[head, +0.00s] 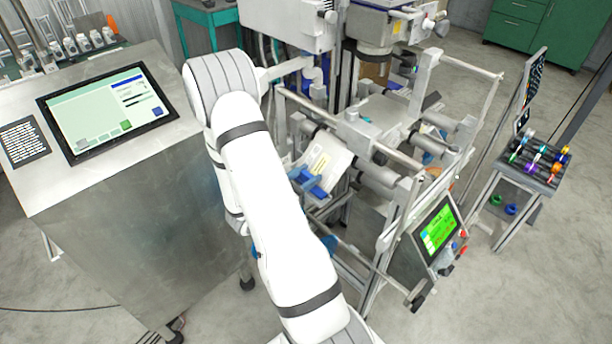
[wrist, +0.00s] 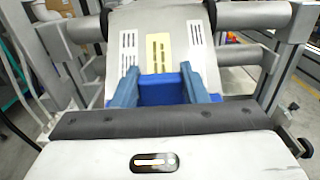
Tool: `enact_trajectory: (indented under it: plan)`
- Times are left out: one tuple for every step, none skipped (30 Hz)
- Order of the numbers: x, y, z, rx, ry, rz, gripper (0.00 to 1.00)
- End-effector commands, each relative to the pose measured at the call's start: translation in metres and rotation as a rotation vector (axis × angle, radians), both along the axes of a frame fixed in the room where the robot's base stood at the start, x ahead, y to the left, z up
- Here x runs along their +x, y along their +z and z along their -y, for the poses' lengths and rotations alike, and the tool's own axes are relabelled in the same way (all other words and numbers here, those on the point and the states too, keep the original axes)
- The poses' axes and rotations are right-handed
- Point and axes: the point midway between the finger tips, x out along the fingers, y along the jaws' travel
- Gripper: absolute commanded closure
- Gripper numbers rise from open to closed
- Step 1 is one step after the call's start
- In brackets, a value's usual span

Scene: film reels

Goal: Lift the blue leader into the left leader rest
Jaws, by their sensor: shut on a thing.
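My gripper (wrist: 158,76) shows in the wrist view as two blue fingers, with a blue piece, the blue leader (wrist: 161,93), between them. The gripper is shut on it. Just beyond lies a pale curved sheet (wrist: 222,52) with a yellow label strip and white label strips. In the head view my gripper (head: 310,182) is at the left side of the machine, in front of the labelled sheet (head: 328,158). My arm covers part of this area. I cannot pick out the left leader rest with certainty.
Metal rollers and rails (head: 375,150) of the machine surround the gripper. A console with a screen (head: 108,110) stands at the left. A small green-lit panel (head: 438,230) is at the machine's front right. A rack with coloured items (head: 538,160) stands at the right. Floor is open front right.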

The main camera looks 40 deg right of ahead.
Motion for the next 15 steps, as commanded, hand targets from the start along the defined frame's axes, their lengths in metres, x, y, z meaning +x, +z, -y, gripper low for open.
enact_trajectory:
  plan:
    - [0.0,-0.002,-0.0001,0.0,0.0,0.0,0.88]
    - [0.0,-0.0026,-0.0001,0.0,0.0,0.0,0.88]
    - [0.0,-0.0034,-0.0001,0.0,0.0,0.0,0.88]
    - [0.0,-0.0039,-0.0001,0.0,0.0,0.0,0.88]
    - [0.0,-0.0045,-0.0001,0.0,0.0,0.0,0.88]
    - [-0.0001,-0.0053,-0.0002,0.0,0.0,0.0,0.88]
    - [-0.0001,-0.0059,-0.0002,0.0,0.0,0.0,0.88]
    - [-0.0001,-0.0065,-0.0002,0.0,0.0,0.0,0.88]
    - [-0.0001,-0.0073,-0.0002,0.0,-0.001,0.0,0.88]
    - [-0.0001,-0.0079,-0.0003,0.0,-0.001,0.0,0.88]
    - [-0.0002,-0.0085,-0.0003,0.0,-0.001,0.0,0.88]
    - [-0.0002,-0.0093,-0.0003,0.0,-0.001,0.0,0.88]
    - [-0.0002,-0.0099,-0.0003,0.0,-0.001,0.0,0.88]
    - [-0.0002,-0.0105,-0.0003,0.0,-0.001,0.0,0.88]
    - [-0.0002,-0.0113,-0.0004,0.0,-0.001,0.0,0.88]
